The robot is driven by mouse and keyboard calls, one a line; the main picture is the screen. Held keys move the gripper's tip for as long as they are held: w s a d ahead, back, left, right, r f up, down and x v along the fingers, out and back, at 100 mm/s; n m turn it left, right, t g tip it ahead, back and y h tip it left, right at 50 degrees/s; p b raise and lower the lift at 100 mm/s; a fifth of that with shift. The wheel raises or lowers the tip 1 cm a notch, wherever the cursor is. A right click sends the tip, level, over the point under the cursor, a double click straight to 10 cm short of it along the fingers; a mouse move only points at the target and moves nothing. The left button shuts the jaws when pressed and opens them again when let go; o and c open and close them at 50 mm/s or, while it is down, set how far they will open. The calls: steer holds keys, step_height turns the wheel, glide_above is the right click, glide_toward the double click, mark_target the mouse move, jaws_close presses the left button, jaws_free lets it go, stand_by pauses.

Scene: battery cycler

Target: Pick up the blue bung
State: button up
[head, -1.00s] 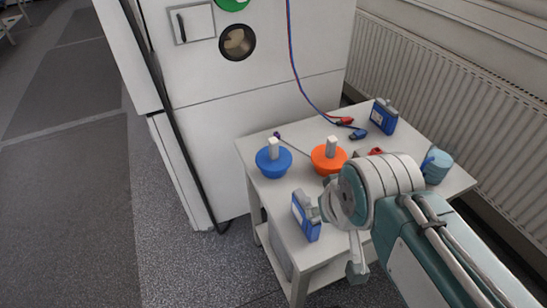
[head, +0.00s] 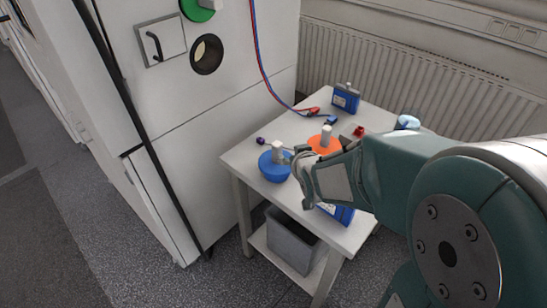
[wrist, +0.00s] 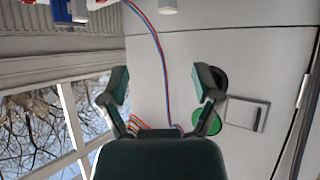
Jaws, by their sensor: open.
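The blue bung (head: 273,170) sits on the near left part of the white table in the head view, with a pale grip standing up from its top. My gripper (head: 300,172) is just right of it in that view; I cannot tell whether they touch. In the wrist view my gripper (wrist: 163,82) is open, its two fingers wide apart, with nothing between them but the cabinet and cables behind. The wrist view shows a pale upright piece at its top edge; I cannot tell which bung it belongs to.
An orange bung (head: 323,146) stands behind my gripper. A blue pack (head: 340,214) is partly hidden by my arm; another (head: 345,98) is at the back. Red and blue cables (head: 262,62) hang by the white cabinet (head: 215,100). A grey bin (head: 290,244) is on the lower shelf.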

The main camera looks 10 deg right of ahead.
steer(key=w+f+t, duration=0.3)
steer(key=w+f, duration=0.1)
steer(key=f, duration=0.2)
steer(key=t+y, duration=0.1)
steer(key=t, duration=0.2)
glide_toward(278, 153)
steer(key=w, duration=0.6)
steer(key=shift+w+a+r, duration=0.1)
steer(key=shift+w+a, duration=0.05)
steer(key=shift+w, duration=0.05)
steer(key=w, duration=0.5)
steer(key=shift+w+a, duration=0.1)
steer(key=shift+a, duration=0.1)
steer(key=shift+c, duration=0.4)
jaws_close()
